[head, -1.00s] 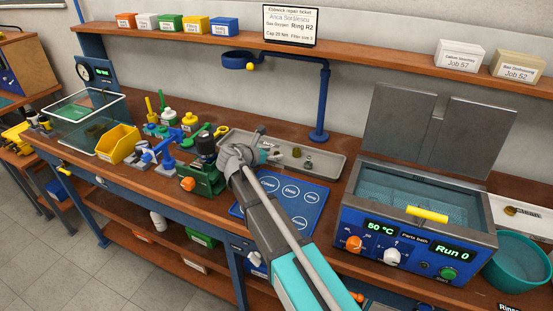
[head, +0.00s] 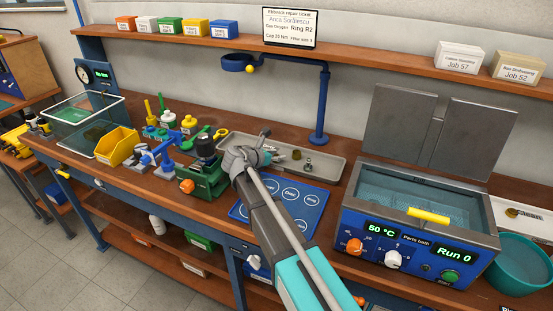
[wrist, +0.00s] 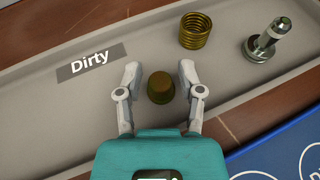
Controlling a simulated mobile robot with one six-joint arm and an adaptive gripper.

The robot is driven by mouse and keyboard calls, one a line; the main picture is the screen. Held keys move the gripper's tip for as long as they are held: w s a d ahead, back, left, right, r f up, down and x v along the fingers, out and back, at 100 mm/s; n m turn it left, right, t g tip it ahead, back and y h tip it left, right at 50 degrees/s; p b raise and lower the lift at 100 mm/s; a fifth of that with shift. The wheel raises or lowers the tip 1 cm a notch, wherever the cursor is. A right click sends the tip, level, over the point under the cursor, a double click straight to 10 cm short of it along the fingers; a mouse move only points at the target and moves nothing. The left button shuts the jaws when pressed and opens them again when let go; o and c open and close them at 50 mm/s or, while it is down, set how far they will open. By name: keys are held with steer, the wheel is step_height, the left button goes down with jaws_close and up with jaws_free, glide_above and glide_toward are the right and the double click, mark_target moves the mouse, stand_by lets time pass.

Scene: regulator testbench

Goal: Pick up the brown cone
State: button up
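The brown cone (wrist: 161,87) shows in the wrist view as a small, dark brown, blunt piece standing in the grey tray labelled "Dirty" (wrist: 40,98). My gripper (wrist: 160,75) is open, with one finger on each side of the cone and a gap between the cone and each finger. In the head view my gripper (head: 262,142) is over the left part of the tray (head: 325,165). There the arm and gripper hide the cone.
A brass coil spring (wrist: 196,31) and a metal stem part (wrist: 267,38) lie in the tray beyond and right of the cone. A blue mat (head: 300,203) lies in front of the tray. A green vise (head: 205,178) stands close left, and the parts bath (head: 415,225) stands right.

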jaws_close()
steer(key=shift+r, duration=0.1)
step_height(320, 180, up, 3)
steer(key=p, duration=0.3)
steer(key=shift+f, duration=0.2)
steer(key=s+a+r+p, duration=0.3)
steer(key=s+r+p, duration=0.7)
steer(key=s, duration=0.3)
steer(key=shift+s+a, duration=0.25)
steer(key=shift+s, duration=0.05)
steer(key=shift+r, duration=0.1)
